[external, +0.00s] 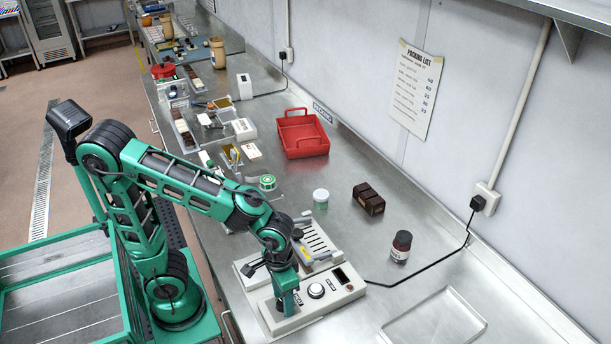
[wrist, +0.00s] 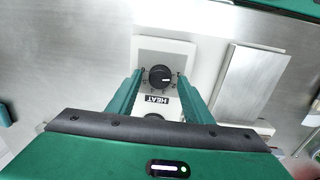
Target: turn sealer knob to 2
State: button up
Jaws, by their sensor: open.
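The sealer (external: 345,296) is a pale box with a slatted metal top and a display, on the steel bench. A black knob (wrist: 160,76) marked HEAT sits on its pale panel; its white pointer line points roughly right in the wrist view. My gripper (wrist: 160,86) is open, with one finger on each side of the knob; contact cannot be told. In the external view my gripper (external: 287,308) points down over the sealer's front left part, hiding that area. Another knob (external: 316,291) shows beside it.
A dark bottle (external: 401,246), a brown block (external: 368,199) and a white-lidded jar (external: 320,199) stand behind the sealer. A red tray (external: 301,134) lies farther along the bench. A black cable (external: 430,270) runs to the wall socket.

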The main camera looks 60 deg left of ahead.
jog(key=c, duration=1.1)
jog(key=shift+o, duration=0.2)
jog(key=shift+m, duration=0.3)
jog(key=m, duration=0.3)
jog(key=shift+w+d+m, duration=0.1)
jog(key=shift+m, duration=2)
jog(key=o, duration=1.1)
jog(key=shift+c, duration=0.2)
